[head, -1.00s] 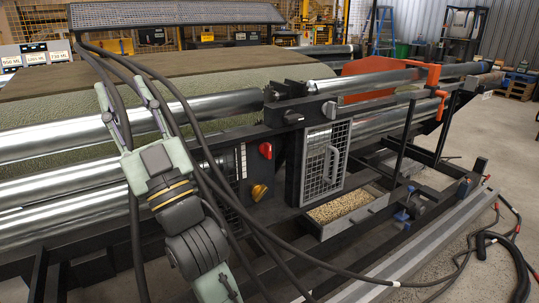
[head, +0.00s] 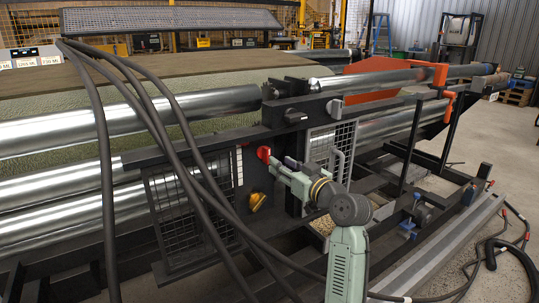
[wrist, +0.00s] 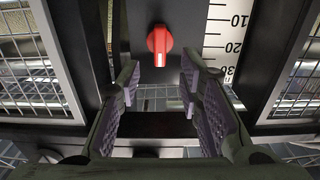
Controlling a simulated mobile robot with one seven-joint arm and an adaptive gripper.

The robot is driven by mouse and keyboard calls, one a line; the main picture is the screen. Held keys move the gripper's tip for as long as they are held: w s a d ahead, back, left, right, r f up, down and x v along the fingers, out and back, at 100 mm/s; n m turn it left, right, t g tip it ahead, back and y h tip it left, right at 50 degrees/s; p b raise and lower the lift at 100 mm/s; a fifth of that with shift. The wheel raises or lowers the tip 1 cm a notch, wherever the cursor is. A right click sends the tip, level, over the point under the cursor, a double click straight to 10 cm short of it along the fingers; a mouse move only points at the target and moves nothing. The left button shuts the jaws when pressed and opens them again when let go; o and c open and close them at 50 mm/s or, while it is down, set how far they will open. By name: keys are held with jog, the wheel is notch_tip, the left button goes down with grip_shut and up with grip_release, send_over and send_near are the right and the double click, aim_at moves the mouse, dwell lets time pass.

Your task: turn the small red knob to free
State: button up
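The small red knob (head: 264,154) sits on a black upright panel of the machine, left of the mesh door. In the wrist view the red knob (wrist: 160,44) shows ahead of my gripper, with a white mark at its lower end. My gripper (wrist: 158,95) is open and empty, its purple padded fingers apart, with the knob a little beyond and above the fingertips. In the head view my gripper (head: 280,163) is small and partly hidden by the wrist, just right of the knob. Lettering around the knob is not readable.
A larger yellow knob (head: 257,201) sits below the red one. A white scale (wrist: 226,35) is right of the knob. Mesh guards (head: 188,215) flank the panel. Black hoses (head: 170,130) hang across the front. A gravel tray (head: 322,222) lies behind my arm.

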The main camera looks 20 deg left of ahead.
aim_at(269, 155)
jog(key=p+x, duration=0.1)
jog(key=x, duration=0.6)
jog(key=shift+w+a, duration=0.1)
jog(key=shift+c, duration=0.4)
grip_shut()
